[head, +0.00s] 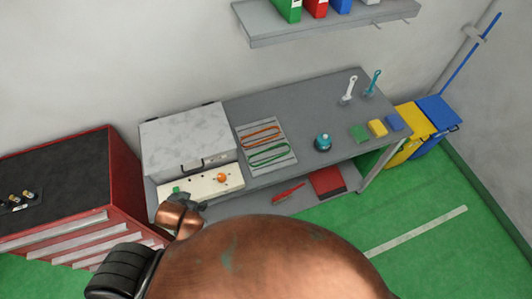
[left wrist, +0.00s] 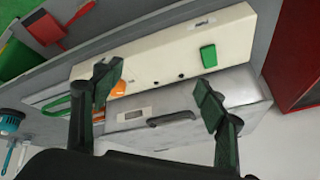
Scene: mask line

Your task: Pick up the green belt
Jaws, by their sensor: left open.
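The green belt (head: 269,154) lies as a long loop on a light grey tray (head: 285,165) on the workbench. An orange belt (head: 262,134) lies beside it, farther back. My left gripper (head: 188,199) is in front of the cream control panel, left of the belts and apart from them. In the left wrist view the left gripper (left wrist: 160,88) is open, with nothing between its fingers. Part of the green belt (left wrist: 58,106) shows there behind the left finger, which hides some of it. My right gripper is not in view.
The cream panel (head: 205,187) carries a green button and an orange knob (head: 221,177), below a grey lidded box (head: 187,138). A teal round tool (head: 323,143), sponges and brushes stand right of the belts. A red cabinet (head: 125,180) stands left.

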